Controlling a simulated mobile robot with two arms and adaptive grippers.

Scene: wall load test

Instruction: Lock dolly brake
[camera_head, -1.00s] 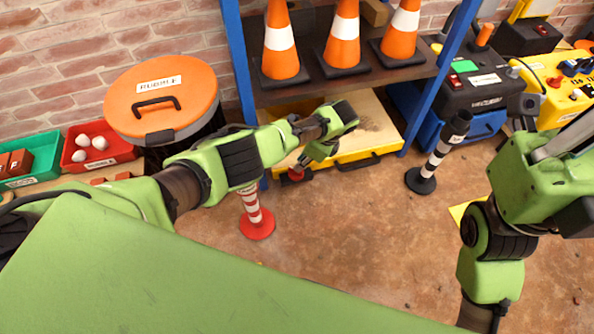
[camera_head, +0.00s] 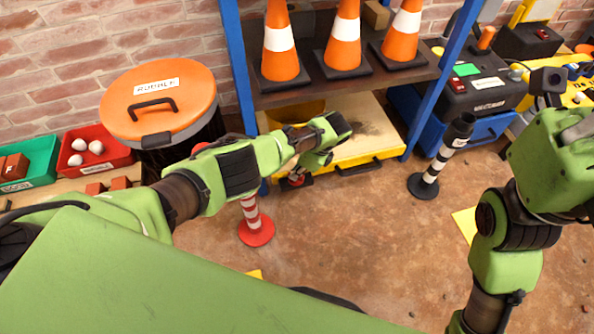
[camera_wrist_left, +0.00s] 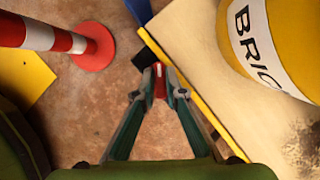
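The dolly (camera_head: 380,148) has a pale wooden top and a yellow edge, and stands low under the shelf. It also shows in the wrist view (camera_wrist_left: 200,50). A small red part (camera_head: 296,181), seemingly the brake pedal, sits on a dark base at the dolly's front left corner. My left gripper (camera_head: 308,168) is right above it. In the wrist view the fingers (camera_wrist_left: 158,90) converge at their tips, with red showing between or just beyond them. I cannot tell whether they touch it. My right arm (camera_head: 515,225) is at the right; its fingers are not visible.
A yellow bin (camera_wrist_left: 270,40) stands on the dolly. A red-and-white post (camera_head: 254,225) is left of the gripper, and a black-and-white post (camera_head: 430,170) is at the right. The shelf (camera_head: 345,84) holds orange cones. A lidded bin (camera_head: 160,100) stands left. The middle floor is clear.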

